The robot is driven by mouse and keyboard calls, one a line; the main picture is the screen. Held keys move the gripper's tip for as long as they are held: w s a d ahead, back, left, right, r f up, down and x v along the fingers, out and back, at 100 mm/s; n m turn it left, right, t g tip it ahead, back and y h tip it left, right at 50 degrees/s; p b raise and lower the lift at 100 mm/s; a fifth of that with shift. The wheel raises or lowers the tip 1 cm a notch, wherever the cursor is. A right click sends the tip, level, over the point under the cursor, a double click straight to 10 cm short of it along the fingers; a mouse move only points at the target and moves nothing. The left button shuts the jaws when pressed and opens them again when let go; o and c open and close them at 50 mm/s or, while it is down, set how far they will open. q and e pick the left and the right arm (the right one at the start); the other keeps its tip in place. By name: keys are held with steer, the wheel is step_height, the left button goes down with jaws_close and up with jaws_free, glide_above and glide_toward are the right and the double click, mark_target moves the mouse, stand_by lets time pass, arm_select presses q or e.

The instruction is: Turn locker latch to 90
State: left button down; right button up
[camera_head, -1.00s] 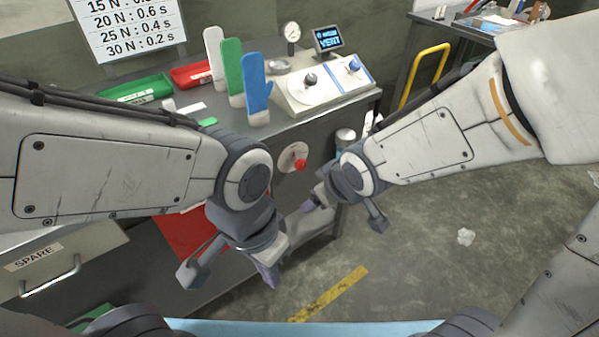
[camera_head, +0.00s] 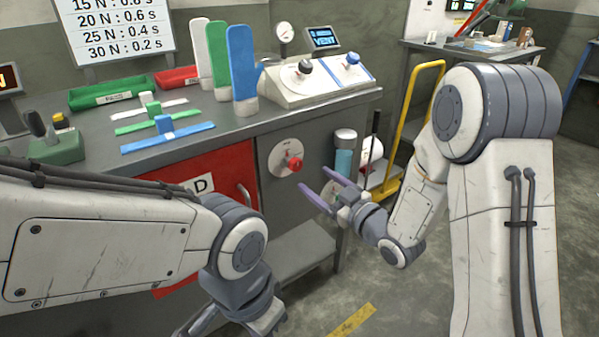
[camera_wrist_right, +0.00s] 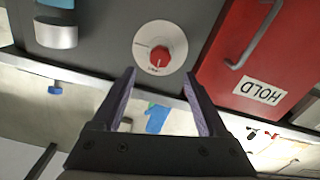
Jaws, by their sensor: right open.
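The latch is a red knob (camera_head: 294,164) on a round white dial (camera_head: 279,157) on the grey cabinet front, right of the red locker door (camera_head: 225,172). In the right wrist view the knob (camera_wrist_right: 160,58) and dial lie just beyond my fingertips. My right gripper (camera_head: 317,181) is open and empty, its purple fingers pointing at the cabinet front, right of and a little below the knob, apart from it. In the right wrist view my right gripper (camera_wrist_right: 160,82) shows two spread fingers. My left gripper (camera_head: 262,322) is at the bottom edge, partly cut off; its jaws are unclear.
A grey worktop (camera_head: 90,135) carries upright white, green and blue glove forms, trays and a control console (camera_head: 320,82). A blue cylinder (camera_head: 344,160) and a yellow cart rail (camera_head: 415,100) stand right of the dial. My left arm hides part of the red door.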

mark_target(298, 166)
steer(key=x, duration=0.7)
steer(key=shift+w+a, duration=0.25)
steer(key=shift+w, duration=0.05)
jaws_close()
